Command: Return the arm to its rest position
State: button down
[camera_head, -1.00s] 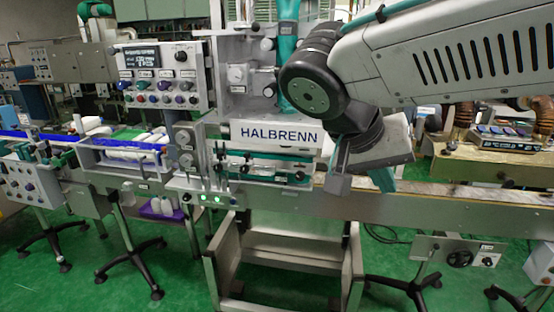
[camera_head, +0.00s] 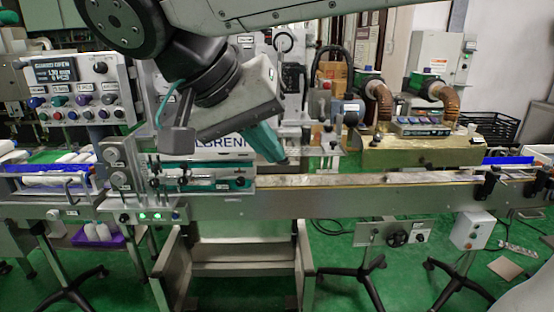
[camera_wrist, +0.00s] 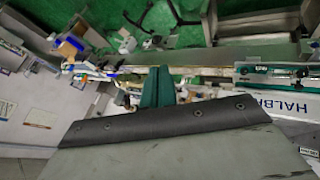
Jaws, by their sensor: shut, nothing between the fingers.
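My gripper (camera_head: 277,150) hangs from the arm in the upper middle of the head view, in front of the white HALBRENN panel (camera_head: 239,142). Its teal fingers are together with nothing between them, pointing down and right above the conveyor. In the wrist view the shut teal fingers (camera_wrist: 158,88) show past the dark edge of the gripper body. The sleeve applicator's teal-trimmed unit (camera_head: 205,180) lies below and left of my gripper. My arm covers part of the machine's upper section and the panel's left lettering.
The conveyor (camera_head: 350,180) runs left to right under my gripper. A control box with knobs (camera_head: 85,90) stands at the left. A brass-coloured heat tunnel (camera_head: 418,152) with hoses sits on the line at right. A purple tray (camera_head: 98,236) holds white bottles below the line.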

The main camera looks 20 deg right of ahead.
jog(key=s+d+f+n+y, duration=0.3)
jog(key=d+f, duration=0.3)
jog(key=f, duration=0.2)
jog(key=s+d+f+n+y, duration=0.2)
jog(key=s+d+f+y, duration=0.2)
jog(key=d+f, duration=0.3)
jog(key=shift+s+d+f+n+g, duration=0.15)
jog(key=shift+s+f+n+g, duration=0.2)
jog(key=shift+s+f, duration=0.4)
jog(key=shift+s+r, duration=0.15)
